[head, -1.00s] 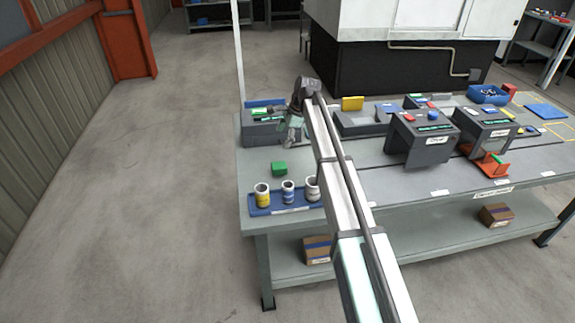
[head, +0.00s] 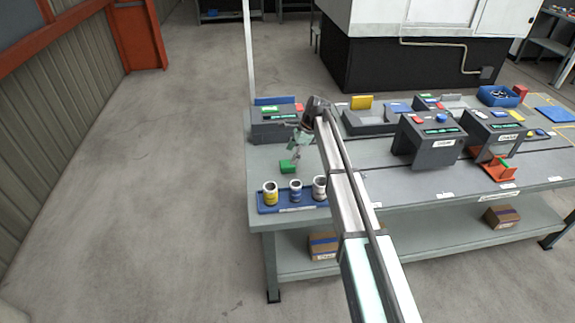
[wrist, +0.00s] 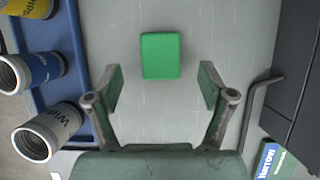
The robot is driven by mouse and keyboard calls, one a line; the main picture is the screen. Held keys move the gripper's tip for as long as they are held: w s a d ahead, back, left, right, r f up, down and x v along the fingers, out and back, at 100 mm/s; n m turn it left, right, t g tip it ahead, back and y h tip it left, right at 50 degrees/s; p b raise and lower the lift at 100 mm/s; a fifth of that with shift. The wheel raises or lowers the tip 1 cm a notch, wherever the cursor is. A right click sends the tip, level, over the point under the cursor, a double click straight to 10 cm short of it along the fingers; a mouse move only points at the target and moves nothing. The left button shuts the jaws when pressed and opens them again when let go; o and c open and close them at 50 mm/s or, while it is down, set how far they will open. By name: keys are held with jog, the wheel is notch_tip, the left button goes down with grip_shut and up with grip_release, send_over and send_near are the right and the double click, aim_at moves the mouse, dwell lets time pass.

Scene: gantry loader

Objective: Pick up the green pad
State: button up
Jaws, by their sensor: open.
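The green pad (head: 287,166) is a small block lying on the grey workbench (head: 262,221), just behind the blue tray. In the wrist view the green pad (wrist: 161,56) shows whole, its face towards the camera. My gripper (head: 297,165) is above the bench close to the pad. In the wrist view my gripper (wrist: 161,84) is open and empty. Its two fingers stand wide apart, and the pad lies beyond the fingertips, roughly centred between them. In the head view part of my gripper is hard to make out against the bench.
A blue tray (head: 268,208) with a yellow-, a blue- and a white-banded container stands at the bench's front left. A dark grey unit (head: 270,133) stands behind the pad. In the wrist view a bent dark rod (wrist: 257,92) lies to the right. Bench around the pad is clear.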

aim_at(288, 163)
jog(key=shift+d+p+x, duration=0.2)
jog(key=shift+p+x, duration=1.1)
jog(key=shift+x, duration=1.65)
jog(key=c, duration=1)
